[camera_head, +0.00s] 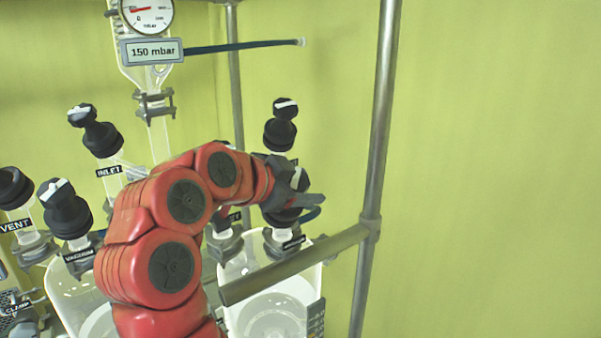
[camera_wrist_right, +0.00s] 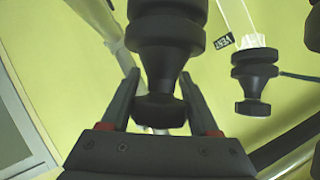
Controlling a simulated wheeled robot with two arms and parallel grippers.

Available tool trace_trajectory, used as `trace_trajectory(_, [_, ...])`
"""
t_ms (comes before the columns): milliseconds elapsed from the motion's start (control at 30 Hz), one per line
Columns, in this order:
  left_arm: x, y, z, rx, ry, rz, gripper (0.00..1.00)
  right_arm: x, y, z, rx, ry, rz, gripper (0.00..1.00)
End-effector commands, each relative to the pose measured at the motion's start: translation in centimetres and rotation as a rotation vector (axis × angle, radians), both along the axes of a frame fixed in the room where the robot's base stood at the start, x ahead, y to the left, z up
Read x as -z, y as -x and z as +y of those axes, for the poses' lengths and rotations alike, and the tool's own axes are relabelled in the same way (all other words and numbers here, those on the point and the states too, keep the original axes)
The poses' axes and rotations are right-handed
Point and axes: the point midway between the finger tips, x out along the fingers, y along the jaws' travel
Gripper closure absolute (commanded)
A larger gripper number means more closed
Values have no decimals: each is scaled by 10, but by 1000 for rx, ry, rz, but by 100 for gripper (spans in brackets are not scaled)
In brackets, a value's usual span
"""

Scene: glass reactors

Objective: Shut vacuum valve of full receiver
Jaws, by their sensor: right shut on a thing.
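My right gripper (camera_head: 298,194) reaches in from below and is shut on a black valve knob (camera_head: 283,214) at the right glass receiver (camera_head: 258,255). The right wrist view shows the knob (camera_wrist_right: 160,108) between the two fingers (camera_wrist_right: 158,88). The gripper hides much of this valve in the head view, and its label is too blurred to read. A valve marked VACUUM (camera_head: 67,215), black with a white bar on top, stands over the left receiver (camera_head: 66,290). I cannot tell the liquid level in either receiver. My left gripper is out of view.
Black valves marked VENT (camera_head: 16,190) and INLET (camera_head: 100,138) stand at the left. Another black valve (camera_head: 281,130) stands above my gripper. A gauge reading 150 mbar (camera_head: 153,51) hangs above. A metal bar (camera_head: 295,265) and post (camera_head: 380,130) frame the right side.

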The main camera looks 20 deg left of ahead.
Motion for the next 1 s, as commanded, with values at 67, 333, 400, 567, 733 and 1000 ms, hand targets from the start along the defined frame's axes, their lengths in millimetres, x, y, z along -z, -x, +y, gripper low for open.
trace_trajectory(67, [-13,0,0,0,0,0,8,-4,0,-2,64,-15,35,94])
trace_trajectory(333, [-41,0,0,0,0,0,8,-1,5,-6,256,-86,122,94])
trace_trajectory(400, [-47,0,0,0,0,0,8,0,6,-6,292,-99,137,94])
trace_trajectory(567, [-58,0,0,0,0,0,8,3,8,-7,355,-123,165,94])
trace_trajectory(733, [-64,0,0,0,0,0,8,6,9,-8,398,-140,186,94])
trace_trajectory(1000, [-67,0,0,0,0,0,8,9,9,-8,423,-151,197,94])
